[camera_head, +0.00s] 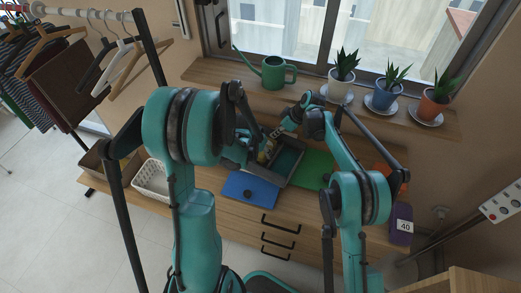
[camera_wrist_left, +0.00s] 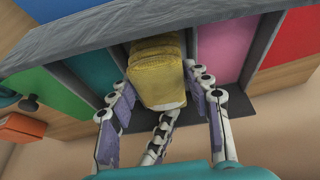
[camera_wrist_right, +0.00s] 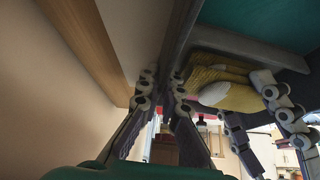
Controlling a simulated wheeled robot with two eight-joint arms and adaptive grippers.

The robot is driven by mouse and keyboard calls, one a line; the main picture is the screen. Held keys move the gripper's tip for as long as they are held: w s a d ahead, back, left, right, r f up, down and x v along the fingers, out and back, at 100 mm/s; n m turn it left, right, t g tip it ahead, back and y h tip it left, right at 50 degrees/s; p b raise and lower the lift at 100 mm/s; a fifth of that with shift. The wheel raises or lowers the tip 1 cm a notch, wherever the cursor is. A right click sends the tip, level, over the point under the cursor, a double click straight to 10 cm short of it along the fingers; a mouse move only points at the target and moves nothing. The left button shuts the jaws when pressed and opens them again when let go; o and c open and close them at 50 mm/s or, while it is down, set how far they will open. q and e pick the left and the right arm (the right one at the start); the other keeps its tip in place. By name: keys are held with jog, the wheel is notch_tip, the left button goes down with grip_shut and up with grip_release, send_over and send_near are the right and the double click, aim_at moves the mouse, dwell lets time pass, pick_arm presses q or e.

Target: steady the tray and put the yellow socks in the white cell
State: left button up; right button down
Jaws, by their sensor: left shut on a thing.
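The yellow socks (camera_head: 263,155), a folded bundle, sit between the fingers of my left gripper (camera_wrist_left: 163,95), which is shut on them. In the left wrist view the socks (camera_wrist_left: 158,75) are at the divided grey tray (camera_wrist_left: 150,27), between its walls; the floor under them is hidden. A teal cell (camera_wrist_left: 96,68) and a pink cell (camera_wrist_left: 232,35) show on either side; I cannot make out the white cell. My right gripper (camera_wrist_right: 163,82) has its fingertips close together on a tray wall (camera_wrist_right: 180,40), beside the socks (camera_wrist_right: 222,88).
A blue mat (camera_head: 240,184) and a green mat (camera_head: 313,167) flank the tray on the wooden dresser. A white basket (camera_head: 152,180) stands left. A watering can (camera_head: 273,74) and potted plants (camera_head: 340,85) line the sill behind. A purple piece marked 40 (camera_head: 402,222) is at right.

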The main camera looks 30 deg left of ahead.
pick_arm(q)
jog(key=shift+f, duration=0.35)
jog(key=o, duration=1.2)
jog(key=shift+r, duration=0.1)
jog(key=shift+r, duration=2.9)
pick_arm(e)
jog(key=c, duration=1.6)
grip_release()
jog(key=shift+c, duration=0.2)
